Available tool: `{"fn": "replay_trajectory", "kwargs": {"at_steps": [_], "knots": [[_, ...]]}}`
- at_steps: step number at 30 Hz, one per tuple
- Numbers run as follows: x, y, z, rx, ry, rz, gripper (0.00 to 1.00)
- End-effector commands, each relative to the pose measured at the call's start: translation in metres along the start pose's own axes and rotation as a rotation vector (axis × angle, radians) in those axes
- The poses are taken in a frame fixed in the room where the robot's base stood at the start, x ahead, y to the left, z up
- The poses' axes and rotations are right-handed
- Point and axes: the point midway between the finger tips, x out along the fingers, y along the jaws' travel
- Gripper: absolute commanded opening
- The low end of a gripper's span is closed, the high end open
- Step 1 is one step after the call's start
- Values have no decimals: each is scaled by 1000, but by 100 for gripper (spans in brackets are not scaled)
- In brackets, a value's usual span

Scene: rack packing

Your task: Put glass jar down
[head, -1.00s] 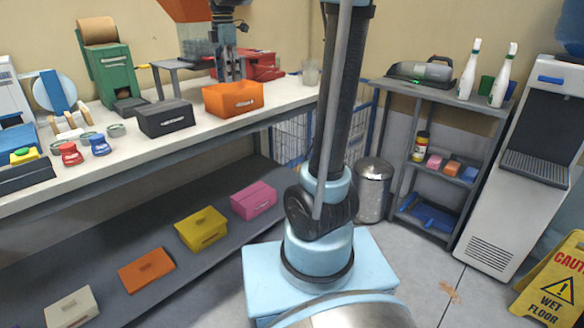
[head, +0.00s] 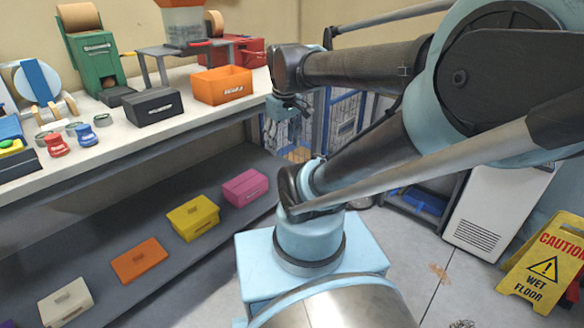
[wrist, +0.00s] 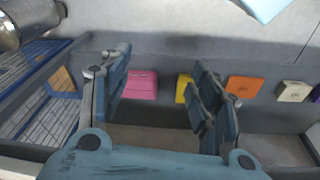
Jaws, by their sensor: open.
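No glass jar can be made out for certain in the current views; the right end of the bench (head: 222,112) is partly hidden by my arm in the head view. My gripper (head: 287,106) is in front of the bench's right end, pointing down. In the wrist view my gripper (wrist: 158,88) has its two fingers spread well apart, with nothing held between them. The lower shelf shows beyond the fingers.
An orange bin (head: 222,86) and a black bin (head: 153,107) stand on the bench. The lower shelf holds pink (head: 245,187), yellow (head: 193,217) and orange (head: 140,260) boxes. A blue-framed wire cage (wrist: 35,88) and silver bin (wrist: 28,20) are at left in the wrist view.

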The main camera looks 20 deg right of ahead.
Motion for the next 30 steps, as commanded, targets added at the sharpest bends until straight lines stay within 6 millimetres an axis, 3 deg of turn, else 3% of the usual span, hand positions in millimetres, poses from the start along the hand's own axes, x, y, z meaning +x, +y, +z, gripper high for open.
{"fn": "replay_trajectory", "kwargs": {"at_steps": [3,10,27,30], "knots": [[29,-3,31,164,14,9,57],[58,-3,60,341,30,18,57],[60,-3,61,360,31,18,57],[66,0,53,360,20,15,57]]}}
